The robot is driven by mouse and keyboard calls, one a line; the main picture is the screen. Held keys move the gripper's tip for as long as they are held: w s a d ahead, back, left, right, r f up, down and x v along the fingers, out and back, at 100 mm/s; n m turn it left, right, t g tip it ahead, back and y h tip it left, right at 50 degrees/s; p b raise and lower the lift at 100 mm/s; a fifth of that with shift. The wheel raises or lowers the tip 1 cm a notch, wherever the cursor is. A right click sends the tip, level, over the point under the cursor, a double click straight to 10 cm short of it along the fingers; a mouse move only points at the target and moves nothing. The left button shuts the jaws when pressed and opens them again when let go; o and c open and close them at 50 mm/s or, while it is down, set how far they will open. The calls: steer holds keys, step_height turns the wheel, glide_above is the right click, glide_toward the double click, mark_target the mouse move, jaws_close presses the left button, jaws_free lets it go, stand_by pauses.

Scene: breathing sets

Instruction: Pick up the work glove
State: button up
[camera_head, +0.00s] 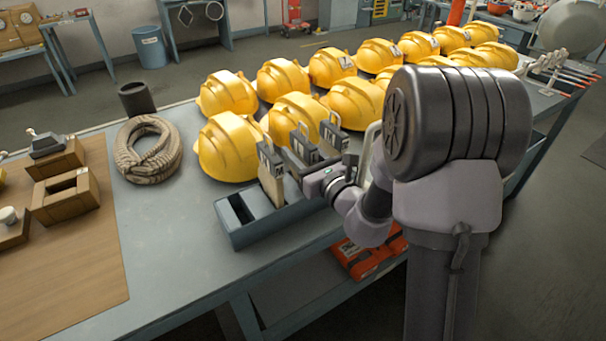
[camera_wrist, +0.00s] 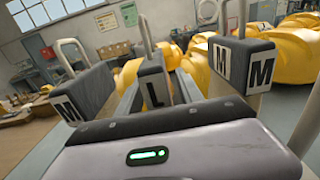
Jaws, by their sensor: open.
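Several upright tan pieces with dark grey tops, which look like folded work gloves, stand in a grey open tray (camera_head: 250,235) at the table's front edge. The nearest work glove (camera_head: 271,180) is at the left; others stand behind it. In the wrist view, one marked L (camera_wrist: 154,88) is in the middle, with one marked M (camera_wrist: 85,92) at the left and another marked M (camera_wrist: 240,70) at the right. My gripper (camera_head: 312,180) is open at the tray's right side. In the wrist view, its palm spans the bottom, before the L piece; contact cannot be told.
Yellow helmets (camera_head: 229,147) crowd the table just behind the tray. A coiled rope (camera_head: 146,150) and a dark cup (camera_head: 136,98) stand at the left, beside wooden boxes (camera_head: 65,195). Bare grey tabletop (camera_head: 170,240) lies left of the tray. Orange cases (camera_head: 365,255) lie on the lower shelf.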

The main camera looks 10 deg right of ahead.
steer(key=shift+w+a, duration=0.2)
steer(key=shift+w, duration=0.5)
jaws_close()
stand_by(0.8)
